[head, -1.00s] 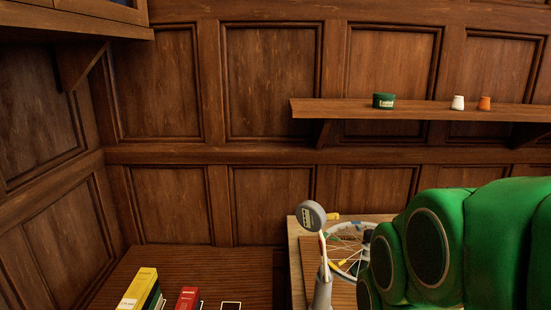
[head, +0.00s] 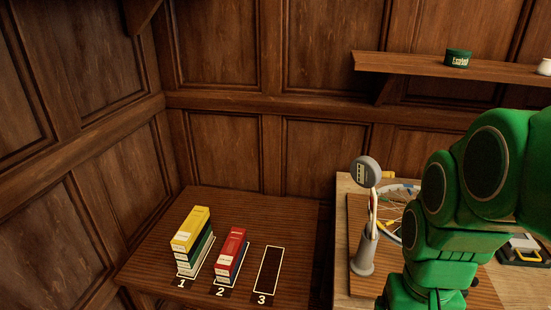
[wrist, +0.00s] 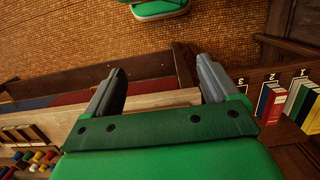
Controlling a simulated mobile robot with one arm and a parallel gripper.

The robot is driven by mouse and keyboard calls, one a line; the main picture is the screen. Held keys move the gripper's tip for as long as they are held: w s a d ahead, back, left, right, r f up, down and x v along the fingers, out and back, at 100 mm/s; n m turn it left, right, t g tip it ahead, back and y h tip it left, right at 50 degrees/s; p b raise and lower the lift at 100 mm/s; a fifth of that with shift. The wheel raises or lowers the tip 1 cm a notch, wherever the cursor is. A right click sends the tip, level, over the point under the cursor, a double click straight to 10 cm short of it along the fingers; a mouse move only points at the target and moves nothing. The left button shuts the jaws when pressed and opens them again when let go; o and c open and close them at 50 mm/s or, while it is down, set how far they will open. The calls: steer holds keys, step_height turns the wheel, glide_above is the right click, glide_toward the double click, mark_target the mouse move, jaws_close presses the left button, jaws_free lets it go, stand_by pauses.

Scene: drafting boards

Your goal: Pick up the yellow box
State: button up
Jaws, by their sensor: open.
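The yellow box (head: 190,229) lies on top of a stack of boxes at the outlined spot marked 1, on the brown wooden table at lower left in the head view. Green, dark and white boxes (head: 196,262) show beneath it. The fingers do not show in the head view, only my green arm at right.
A red box (head: 232,242) tops a stack at spot 2; the outlined spot 3 (head: 268,271) is bare. A grey round-headed stand (head: 366,215) and a wheel (head: 405,212) are on the workbench at right. A shelf (head: 415,65) holds a green tin (head: 457,59).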

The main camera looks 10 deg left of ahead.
steer(key=w+a+r, duration=0.1)
steer(key=w+a, duration=0.4)
steer(key=w, duration=0.4)
steer(key=w+a+r+t, duration=0.1)
steer(key=w+a, duration=0.4)
steer(key=w, duration=0.4)
steer(key=w+a+r, duration=0.1)
steer(key=w+a, duration=0.4)
steer(key=w, duration=0.4)
glide_above(191, 223)
steer(key=s+d, duration=0.1)
steer(key=shift+t, duration=0.4)
step_height(191, 223, down, 19)
steer(key=shift+r, duration=0.2)
steer(key=shift+s+a+f, duration=0.1)
steer(key=shift+a+f, duration=0.15)
steer(key=shift+f, duration=1.35)
steer(key=shift+w+a+f, duration=0.15)
steer(key=shift+w+f, duration=0.1)
steer(key=shift+f, duration=0.5)
steer(key=shift+w+a+f, duration=0.1)
steer(key=shift+w+f, duration=0.1)
steer(key=shift+f, duration=1.6)
